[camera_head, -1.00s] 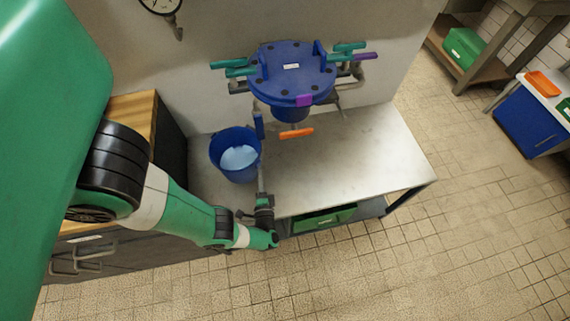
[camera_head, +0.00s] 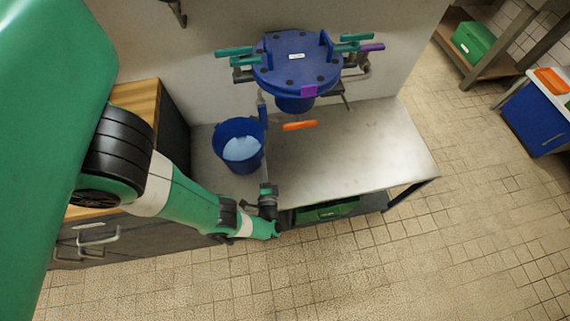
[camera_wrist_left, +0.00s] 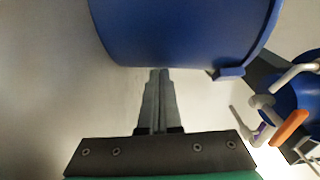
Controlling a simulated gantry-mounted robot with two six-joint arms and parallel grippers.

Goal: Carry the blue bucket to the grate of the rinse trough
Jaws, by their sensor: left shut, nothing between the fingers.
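The blue bucket (camera_head: 239,146) stands upright on the left part of the metal table, with a pale blue surface inside it. My left gripper (camera_head: 265,166) reaches in at the table's front edge, close beside the bucket's right side. In the left wrist view the grey fingers (camera_wrist_left: 160,76) are shut together and empty. Their tips lie at the lower edge of the bucket's blue wall (camera_wrist_left: 180,30); I cannot tell whether they touch it. I cannot pick out the rinse trough or its grate. My right gripper is out of view.
The metal table (camera_head: 360,150) is bare at right. A dark cabinet (camera_head: 140,235) stands at left. The tiled floor (camera_head: 440,260) is open.

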